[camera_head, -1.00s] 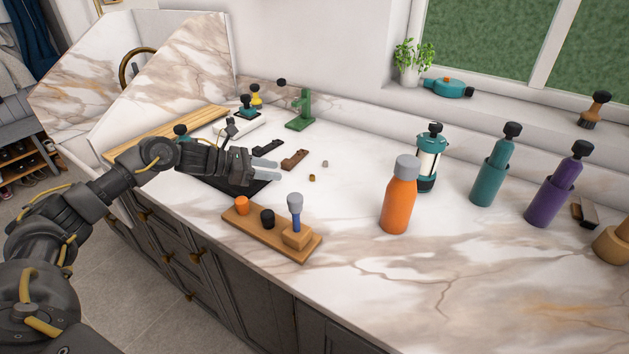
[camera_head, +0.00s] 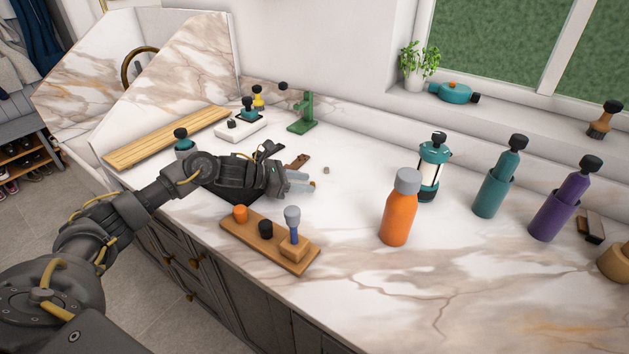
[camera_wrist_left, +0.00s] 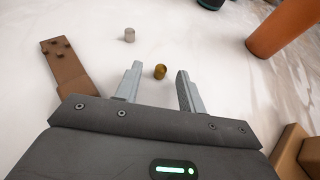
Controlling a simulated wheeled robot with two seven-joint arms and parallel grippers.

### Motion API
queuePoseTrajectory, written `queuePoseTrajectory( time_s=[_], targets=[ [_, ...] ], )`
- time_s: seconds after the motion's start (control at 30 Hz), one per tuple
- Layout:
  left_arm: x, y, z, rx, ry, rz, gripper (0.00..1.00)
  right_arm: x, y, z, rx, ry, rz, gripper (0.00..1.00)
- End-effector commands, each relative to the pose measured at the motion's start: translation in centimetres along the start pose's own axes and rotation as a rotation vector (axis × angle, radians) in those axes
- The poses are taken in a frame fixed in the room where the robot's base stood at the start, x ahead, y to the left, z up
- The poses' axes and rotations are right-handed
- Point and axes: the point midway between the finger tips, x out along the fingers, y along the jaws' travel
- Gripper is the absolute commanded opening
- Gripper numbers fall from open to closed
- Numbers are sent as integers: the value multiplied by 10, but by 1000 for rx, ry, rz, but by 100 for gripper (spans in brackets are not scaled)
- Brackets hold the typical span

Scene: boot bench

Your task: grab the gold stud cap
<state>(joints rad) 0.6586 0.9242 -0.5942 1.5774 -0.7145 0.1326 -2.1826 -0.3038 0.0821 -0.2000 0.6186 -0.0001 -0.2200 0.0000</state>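The gold stud cap (camera_wrist_left: 160,72) is a small brass-coloured cylinder on the marble counter. In the left wrist view it lies just beyond and between the fingertips of my left gripper (camera_wrist_left: 158,83), which is open and empty. In the head view my left gripper (camera_head: 306,183) is low over the counter, and I cannot clearly make out the gold cap beside its fingertips. My right gripper is not in view.
A small grey cap (camera_wrist_left: 129,35) and a brown studded strip (camera_wrist_left: 66,70) lie near the gold cap. A wooden stand (camera_head: 270,241) with pegs is in front of the gripper. An orange bottle (camera_head: 399,210) stands to the right. The counter between them is bare.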

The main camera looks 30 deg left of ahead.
Motion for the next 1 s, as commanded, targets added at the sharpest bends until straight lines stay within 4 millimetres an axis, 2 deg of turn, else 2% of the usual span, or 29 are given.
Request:
queuePoseTrajectory(
  time_s=[0.1, 0.27, 0.5, 0.6, 1.0],
  targets=[
    [5, -2, -2, -2, 1, 2, 40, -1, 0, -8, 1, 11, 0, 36],
    [1, -1, -4, -4, 2, 9, 40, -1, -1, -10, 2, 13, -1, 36],
    [-1, 0, -4, -5, 1, 11, 10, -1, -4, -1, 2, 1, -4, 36],
    [0, 0, -4, -4, 1, 10, 0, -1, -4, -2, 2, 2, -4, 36],
    [1, -1, -2, -3, 1, 7, 0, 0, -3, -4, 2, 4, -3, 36]
  ],
)
